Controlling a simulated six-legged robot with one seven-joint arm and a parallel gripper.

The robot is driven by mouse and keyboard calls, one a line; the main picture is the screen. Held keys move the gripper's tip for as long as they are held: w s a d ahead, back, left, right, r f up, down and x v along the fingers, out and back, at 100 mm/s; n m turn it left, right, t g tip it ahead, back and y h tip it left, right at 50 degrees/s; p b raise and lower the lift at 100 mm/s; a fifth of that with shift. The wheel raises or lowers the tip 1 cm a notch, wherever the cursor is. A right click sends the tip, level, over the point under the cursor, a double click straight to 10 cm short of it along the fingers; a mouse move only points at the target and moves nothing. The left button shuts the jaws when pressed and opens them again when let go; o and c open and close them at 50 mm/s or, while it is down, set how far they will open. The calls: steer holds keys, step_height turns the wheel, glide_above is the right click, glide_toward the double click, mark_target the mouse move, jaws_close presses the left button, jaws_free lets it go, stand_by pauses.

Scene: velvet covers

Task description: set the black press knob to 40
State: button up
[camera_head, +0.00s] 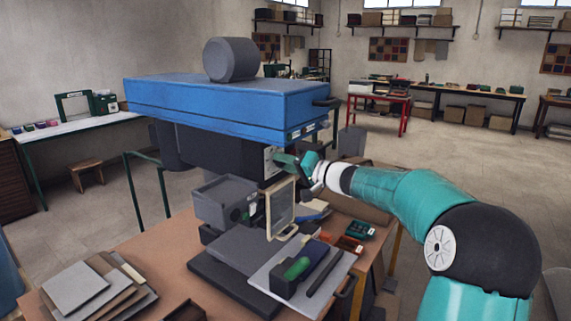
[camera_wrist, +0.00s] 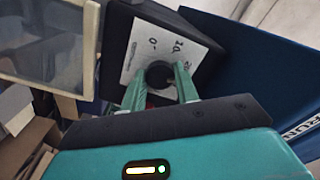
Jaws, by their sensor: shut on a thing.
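The black press knob (camera_wrist: 159,73) sits on a white dial plate (camera_wrist: 138,47) in the wrist view. The green fingers of my gripper (camera_wrist: 160,84) stand on either side of the knob and are shut on it. A 0 and some higher numbers are printed around the knob, tilted in the view; the one at the right edge is partly hidden by a finger. I cannot tell where the knob points. In the head view my gripper (camera_head: 301,165) reaches the front of the blue press (camera_head: 215,100), and the knob is hidden behind it.
A clear framed guard (camera_head: 280,208) hangs just left of my gripper, and it fills the upper left of the wrist view (camera_wrist: 45,45). Below are a grey bin (camera_head: 222,203), a tray with a green-handled tool (camera_head: 297,268) and stacked sheets (camera_head: 85,290) on the bench.

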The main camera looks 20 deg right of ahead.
steer(key=m, duration=1.9)
steer(key=shift+m, duration=0.3)
stand_by(0.4)
steer(key=o, duration=1)
steer(key=shift+c, duration=0.2)
